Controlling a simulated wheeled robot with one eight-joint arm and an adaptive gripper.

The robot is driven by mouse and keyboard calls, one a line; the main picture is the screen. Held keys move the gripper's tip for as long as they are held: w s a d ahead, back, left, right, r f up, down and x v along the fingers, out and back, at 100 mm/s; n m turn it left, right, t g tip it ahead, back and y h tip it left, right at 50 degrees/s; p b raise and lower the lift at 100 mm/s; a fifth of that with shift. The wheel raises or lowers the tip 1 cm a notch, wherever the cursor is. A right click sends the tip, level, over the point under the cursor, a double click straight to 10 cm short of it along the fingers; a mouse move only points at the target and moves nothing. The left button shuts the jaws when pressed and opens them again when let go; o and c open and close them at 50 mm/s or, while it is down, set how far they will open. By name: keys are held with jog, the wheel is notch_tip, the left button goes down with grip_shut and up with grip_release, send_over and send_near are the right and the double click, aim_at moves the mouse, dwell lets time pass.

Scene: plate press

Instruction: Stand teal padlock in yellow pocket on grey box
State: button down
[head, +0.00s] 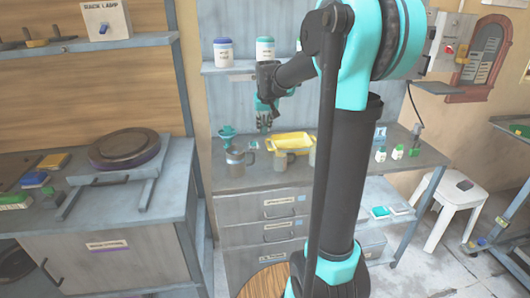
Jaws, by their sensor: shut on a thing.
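My gripper (264,124), with teal and dark parts, points down above the back of the grey counter, left of a yellow tray (303,140). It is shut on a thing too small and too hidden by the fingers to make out. I cannot pick out a teal padlock for certain. A yellow tray-like holder lies on the counter, but I cannot tell whether it is the yellow pocket or whether a grey box is under it. My arm covers part of the counter to its right.
Small green-labelled bottles (398,152) are at right. A shelf (222,69) with jars hangs above. A white stool (455,197) stands right.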

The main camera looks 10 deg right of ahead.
aim_at(263, 157)
notch_tip(263, 157, down, 12)
jog(key=shift+f, duration=0.1)
dwell(0.4)
jog(key=c, duration=1.7)
grip_release()
jog(key=shift+f, duration=0.1)
